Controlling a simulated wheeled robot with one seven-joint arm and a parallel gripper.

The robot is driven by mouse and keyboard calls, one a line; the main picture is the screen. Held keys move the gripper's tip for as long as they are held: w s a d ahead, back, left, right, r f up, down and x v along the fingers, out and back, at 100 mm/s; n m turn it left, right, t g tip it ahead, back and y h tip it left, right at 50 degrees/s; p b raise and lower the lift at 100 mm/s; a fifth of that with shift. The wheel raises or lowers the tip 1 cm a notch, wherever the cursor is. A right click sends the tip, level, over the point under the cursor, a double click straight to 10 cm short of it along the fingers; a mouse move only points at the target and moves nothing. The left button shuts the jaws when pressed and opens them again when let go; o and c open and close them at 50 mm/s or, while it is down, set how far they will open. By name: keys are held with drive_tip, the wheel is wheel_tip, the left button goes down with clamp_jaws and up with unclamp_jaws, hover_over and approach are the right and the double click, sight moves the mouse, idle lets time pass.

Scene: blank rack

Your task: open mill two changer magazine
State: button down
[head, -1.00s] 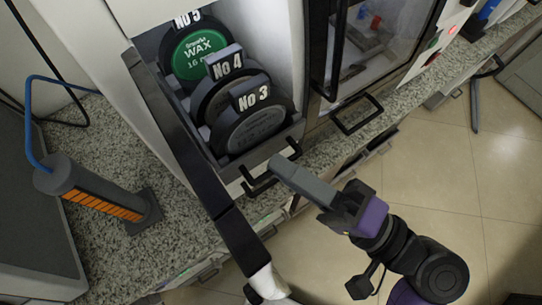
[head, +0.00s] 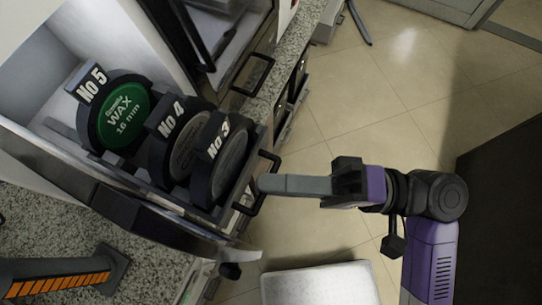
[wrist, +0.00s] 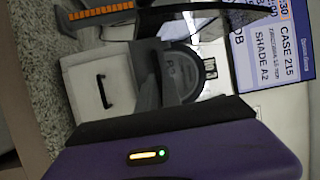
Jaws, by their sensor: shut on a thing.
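The changer magazine (head: 228,218) is a dark pull-out tray standing out of its white housing in the head view. It carries upright discs labelled No 3 (head: 229,165), No 4 (head: 178,140) and No 5 (head: 122,115), the last with a green wax face. A black bar handle (head: 270,159) is on its front end. My gripper (head: 264,184) is shut on this handle, its long grey fingers reaching in from the right. The fingertips partly cover the handle. In the wrist view, a disc (wrist: 190,72) shows beyond my purple gripper body, dim and partly hidden.
A dark curved door (head: 150,225) stands along the tray's near side. A grey and orange device (head: 60,282) is on the speckled counter. Another black handle (head: 255,75) lies beyond the tray. A screen (wrist: 275,45) shows in the wrist view. Tiled floor is open right of the counter.

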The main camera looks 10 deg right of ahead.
drive_tip(key=c, duration=1.8)
unclamp_jaws()
drive_tip(key=w+b+v, duration=0.1)
drive_tip(key=v, duration=0.6)
drive_tip(key=shift+s+d, duration=0.4)
drive_tip(key=shift+s, duration=0.05)
